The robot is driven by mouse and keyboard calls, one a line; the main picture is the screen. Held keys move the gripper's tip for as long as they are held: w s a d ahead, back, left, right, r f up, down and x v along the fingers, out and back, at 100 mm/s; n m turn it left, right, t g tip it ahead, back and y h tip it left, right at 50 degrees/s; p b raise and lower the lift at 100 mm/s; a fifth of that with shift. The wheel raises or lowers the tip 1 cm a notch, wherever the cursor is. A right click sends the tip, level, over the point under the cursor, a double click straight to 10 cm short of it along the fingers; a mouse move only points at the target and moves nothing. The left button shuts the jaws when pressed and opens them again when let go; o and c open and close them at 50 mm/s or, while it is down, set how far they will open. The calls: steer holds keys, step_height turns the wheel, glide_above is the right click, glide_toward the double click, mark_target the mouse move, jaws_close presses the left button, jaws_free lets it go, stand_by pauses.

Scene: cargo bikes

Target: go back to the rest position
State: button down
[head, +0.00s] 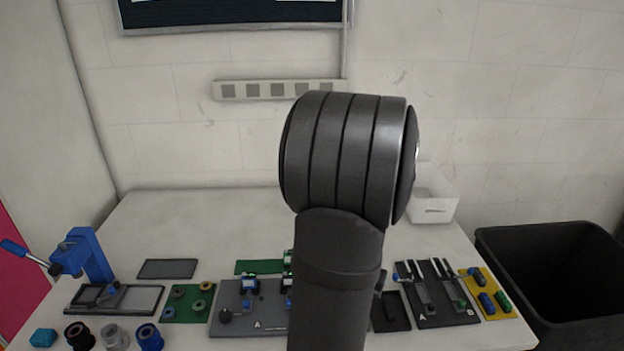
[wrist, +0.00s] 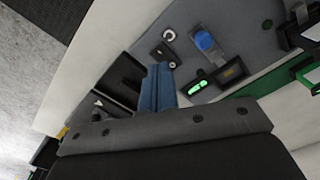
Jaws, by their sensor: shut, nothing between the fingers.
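My gripper (wrist: 158,68) shows in the wrist view as blue fingers pressed together, with nothing between them. It points down toward the table, above the edge of a grey board (wrist: 262,18). How high it hovers is hard to tell. In the head view my own dark arm fills the middle, and the gripper is hidden behind it.
A white table (head: 205,222) carries the grey board, a green board (head: 172,311), a dark A/B board (head: 436,318), a yellow board (head: 507,313) and a blue press (head: 90,254). A white bin (head: 436,208) stands behind. A black bin (head: 540,235) stands right of the table.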

steer(key=shift+f, duration=1.95)
steer(key=shift+r, duration=0.1)
steer(key=shift+r, duration=4.1)
steer(key=w+a+r+n, duration=0.2)
steer(key=w+a+r, duration=0.1)
steer(key=a, duration=0.9)
steer(key=w+a+r+n, duration=0.3)
steer(key=a+r, duration=0.2)
steer(key=a, duration=0.7)
steer(key=shift+r, duration=0.1)
